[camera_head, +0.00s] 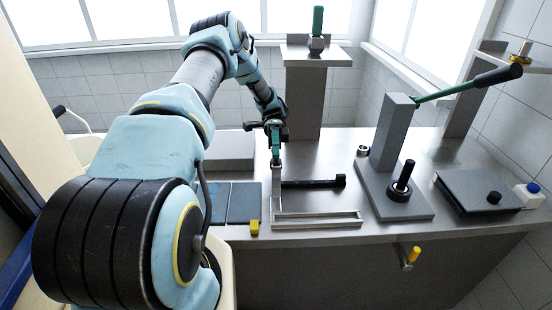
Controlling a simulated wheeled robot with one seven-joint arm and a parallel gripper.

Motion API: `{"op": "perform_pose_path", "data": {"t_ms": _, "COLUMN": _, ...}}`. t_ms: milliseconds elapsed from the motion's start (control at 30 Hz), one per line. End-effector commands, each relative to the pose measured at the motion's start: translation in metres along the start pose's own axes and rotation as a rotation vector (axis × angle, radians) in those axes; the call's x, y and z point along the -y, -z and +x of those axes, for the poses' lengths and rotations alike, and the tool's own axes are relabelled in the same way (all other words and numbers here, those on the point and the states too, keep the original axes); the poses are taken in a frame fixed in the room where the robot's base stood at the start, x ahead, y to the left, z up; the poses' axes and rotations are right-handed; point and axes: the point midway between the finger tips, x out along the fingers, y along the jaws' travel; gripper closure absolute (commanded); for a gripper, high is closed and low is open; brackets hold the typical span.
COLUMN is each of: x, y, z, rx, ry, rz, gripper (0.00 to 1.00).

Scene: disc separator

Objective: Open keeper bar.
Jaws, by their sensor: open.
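A dark bar (308,184) with a thicker black end lies level, just behind a light metal frame (318,223) on the steel bench. It looks like the keeper bar, but I cannot be sure. Its left end meets a slim grey upright (276,186) at the frame's left corner. My gripper (276,160) points down directly above this upright, to the left of the bar's black end. The jaws are open and look empty. They are small in this view, and I cannot tell whether they touch the upright's top.
A grey press stand (391,135) with a green lever (455,90) stands to the right. A flat dark box (478,190) is farther right. A yellow block (254,228) sits near the front edge. A tall pillar (317,104) rises behind. Bare bench lies behind the bar.

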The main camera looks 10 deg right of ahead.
Motion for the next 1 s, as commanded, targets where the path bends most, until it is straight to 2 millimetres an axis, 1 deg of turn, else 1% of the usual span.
{"op": "perform_pose_path", "data": {"t_ms": 167, "x": -0.013, "y": -0.001, "z": -0.002, "rx": -0.003, "ry": -0.001, "rz": 0.003, "gripper": 0.33}}
{"op": "perform_pose_path", "data": {"t_ms": 267, "x": -0.029, "y": -0.001, "z": -0.004, "rx": -0.004, "ry": 0.0, "rz": 0.004, "gripper": 0.33}}
{"op": "perform_pose_path", "data": {"t_ms": 400, "x": -0.061, "y": -0.001, "z": -0.008, "rx": -0.004, "ry": -0.002, "rz": 0.006, "gripper": 0.33}}
{"op": "perform_pose_path", "data": {"t_ms": 500, "x": -0.078, "y": 0.001, "z": -0.01, "rx": -0.005, "ry": -0.001, "rz": 0.007, "gripper": 0.33}}
{"op": "perform_pose_path", "data": {"t_ms": 633, "x": -0.095, "y": 0.001, "z": -0.013, "rx": -0.007, "ry": 0.002, "rz": 0.008, "gripper": 0.33}}
{"op": "perform_pose_path", "data": {"t_ms": 733, "x": -0.104, "y": 0.001, "z": -0.014, "rx": -0.006, "ry": 0.004, "rz": 0.008, "gripper": 0.33}}
{"op": "perform_pose_path", "data": {"t_ms": 800, "x": -0.106, "y": 0.001, "z": -0.013, "rx": -0.005, "ry": 0.003, "rz": 0.006, "gripper": 0.33}}
{"op": "perform_pose_path", "data": {"t_ms": 1000, "x": -0.103, "y": 0.001, "z": -0.012, "rx": -0.003, "ry": 0.003, "rz": 0.002, "gripper": 0.33}}
